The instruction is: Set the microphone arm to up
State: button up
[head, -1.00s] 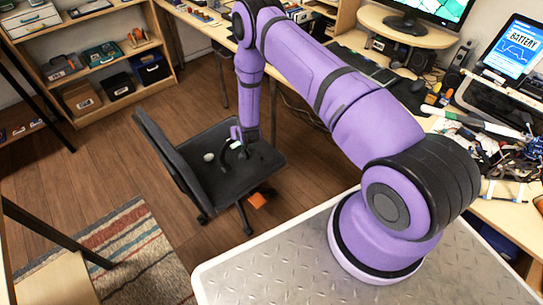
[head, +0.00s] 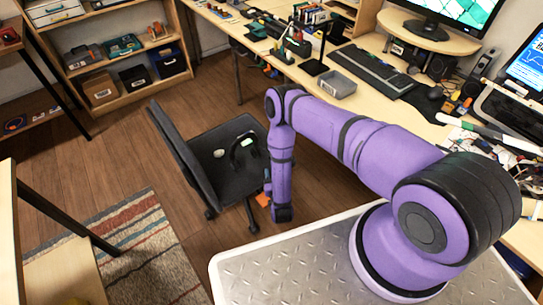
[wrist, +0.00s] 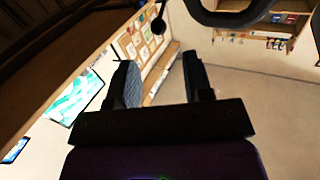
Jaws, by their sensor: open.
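A black headset (head: 245,150) lies on the seat of the dark office chair. Its microphone arm is too small to make out in the head view. In the wrist view, part of a black curved band (wrist: 235,16) shows at the top edge, seemingly the headset. A thin dark stalk with a round end, which looks like the microphone arm (wrist: 158,25), hangs beside it. My gripper (wrist: 158,62) is open and empty, with the stalk's end beyond the gap between its fingers. In the head view my forearm hangs down at the chair's right side and the fingers are mostly hidden.
The chair's backrest (head: 178,150) stands left of the headset. A small pale object (head: 219,153) lies on the seat. An orange item (head: 263,200) is near the chair's base. The desk with a keyboard (head: 372,70) and grey tray (head: 337,84) runs behind my arm.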

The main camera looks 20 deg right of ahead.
jog(key=w, duration=0.3)
jog(key=w+d, duration=0.1)
jog(key=w, duration=0.2)
jog(key=w+d, duration=0.1)
jog(key=w, duration=0.2)
jog(key=shift+w+f, duration=0.25)
jog(key=shift+w, duration=0.15)
grip_shut()
